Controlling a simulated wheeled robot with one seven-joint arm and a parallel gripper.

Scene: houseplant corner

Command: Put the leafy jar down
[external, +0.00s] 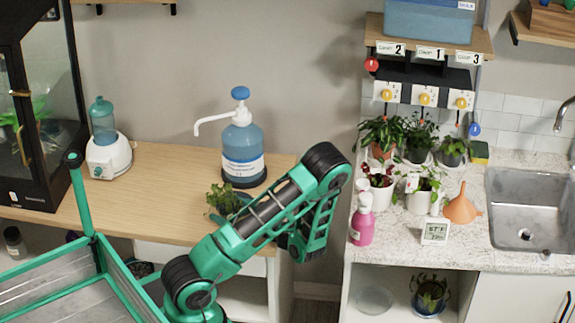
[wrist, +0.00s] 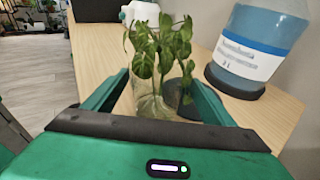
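The leafy jar (wrist: 150,104) is a clear glass jar with green leafy stems rising out of it. In the wrist view it stands upright between the two fingers of my gripper (wrist: 158,88), which look closed around its sides. A dark patch shows by the right finger, and I cannot tell what it is. In the external view only the jar's leaves (external: 222,199) show, over the wooden table (external: 165,175). My arm hides my gripper and the glass there. I cannot tell whether the jar's base touches the table.
A blue water bottle with a pump (external: 243,150) stands close behind the jar; it also shows in the wrist view (wrist: 258,45). A white device with a blue-green tank (external: 106,150) stands left. Bare table lies between them. Several potted plants crowd the counter (external: 400,232) at right.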

